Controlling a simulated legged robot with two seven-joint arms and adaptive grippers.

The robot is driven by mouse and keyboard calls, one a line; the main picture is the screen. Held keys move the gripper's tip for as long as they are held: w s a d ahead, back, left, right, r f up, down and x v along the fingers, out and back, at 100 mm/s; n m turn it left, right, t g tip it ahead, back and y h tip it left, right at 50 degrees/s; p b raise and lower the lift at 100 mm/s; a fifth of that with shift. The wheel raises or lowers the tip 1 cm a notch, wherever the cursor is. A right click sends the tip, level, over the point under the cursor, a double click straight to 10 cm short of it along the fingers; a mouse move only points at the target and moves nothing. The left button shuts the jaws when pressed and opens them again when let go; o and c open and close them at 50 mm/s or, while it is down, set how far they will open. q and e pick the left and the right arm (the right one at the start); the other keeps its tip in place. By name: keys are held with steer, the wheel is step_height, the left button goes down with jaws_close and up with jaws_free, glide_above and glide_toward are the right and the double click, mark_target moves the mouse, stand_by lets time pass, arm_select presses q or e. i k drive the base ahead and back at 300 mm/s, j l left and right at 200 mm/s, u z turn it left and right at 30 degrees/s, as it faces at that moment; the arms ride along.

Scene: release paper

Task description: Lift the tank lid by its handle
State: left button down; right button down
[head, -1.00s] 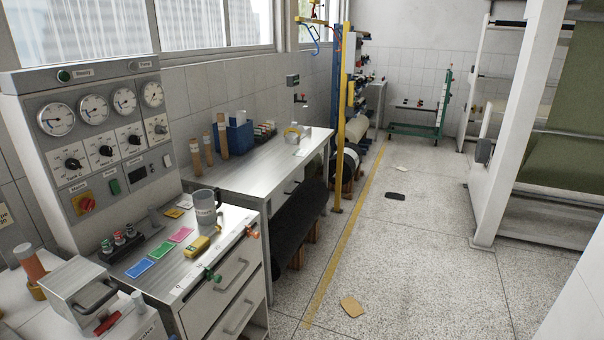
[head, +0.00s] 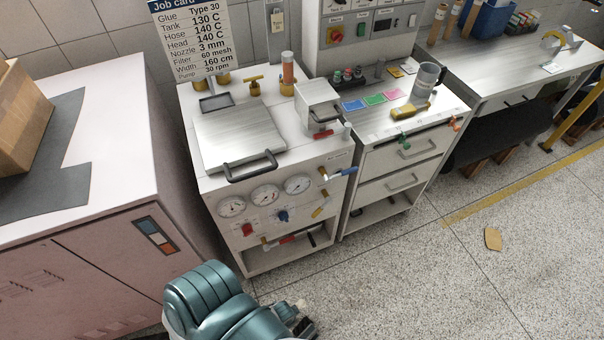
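The tank lid (head: 232,135) is a flat, square brushed-metal plate lying level on top of a white machine cabinet. Its dark bar handle (head: 251,168) runs along the front edge. A teal and white arm, which looks like my left, shows at the bottom. At its right end, the dark part of my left gripper (head: 304,325) is small and partly cut off by the frame. It is well below and in front of the lid, apart from it. Whether it is open cannot be seen. My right gripper is not in view.
A smaller metal box (head: 318,108) with its own dark handle stands right of the lid. Valves and gauges (head: 264,195) cover the cabinet front. A pinkish cabinet (head: 110,210) with a cardboard box (head: 22,115) stands left.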

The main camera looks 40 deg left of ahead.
mark_target(239, 135)
steer(key=u, duration=1.45)
